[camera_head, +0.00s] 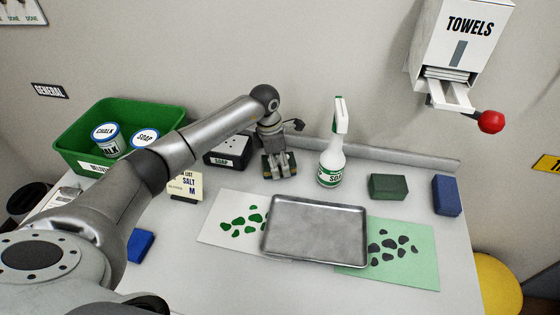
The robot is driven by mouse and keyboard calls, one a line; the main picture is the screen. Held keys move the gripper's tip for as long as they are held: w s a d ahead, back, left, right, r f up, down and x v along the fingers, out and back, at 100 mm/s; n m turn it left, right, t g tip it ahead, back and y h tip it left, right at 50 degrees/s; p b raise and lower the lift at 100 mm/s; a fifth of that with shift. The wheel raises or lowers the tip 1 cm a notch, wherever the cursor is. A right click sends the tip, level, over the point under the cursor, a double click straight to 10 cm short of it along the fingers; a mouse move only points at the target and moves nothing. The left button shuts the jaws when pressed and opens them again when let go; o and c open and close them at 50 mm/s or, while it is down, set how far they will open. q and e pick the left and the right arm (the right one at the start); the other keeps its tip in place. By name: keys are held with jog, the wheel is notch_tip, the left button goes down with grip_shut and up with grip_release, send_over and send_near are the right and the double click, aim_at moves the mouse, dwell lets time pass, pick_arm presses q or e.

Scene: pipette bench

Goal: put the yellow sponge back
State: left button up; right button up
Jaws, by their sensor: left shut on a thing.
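My left gripper (279,174) reaches over the back of the white bench, left of the spray bottle. It is shut on a small block (291,161), mostly hidden by the fingers. Only dark and yellowish-tan edges show, so it looks like the yellow sponge but I cannot be certain. The block is at or just above the bench top; I cannot tell if it touches. A dark green sponge-like block (388,187) and a blue one (446,196) stand right of the bottle. My right gripper is not in view.
A spray bottle (332,163) stands close right of my left gripper. A metal tray (315,230) lies over two spotted sheets in front. A black box (228,151) and a green bin (80,130) with tubs are left. A blue block (140,245) lies front left.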

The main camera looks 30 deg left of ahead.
pick_arm(q)
jog(key=o, duration=1.2)
jog(key=shift+f, duration=0.1)
jog(key=shift+r, duration=0.2)
jog(key=r, duration=0.4)
jog(key=a+r+b, duration=0.1)
jog(key=r, duration=0.3)
jog(key=s+r, duration=0.1)
jog(key=r, duration=0.3)
jog(key=shift+a+b, duration=0.2)
jog(key=shift+b, duration=0.15)
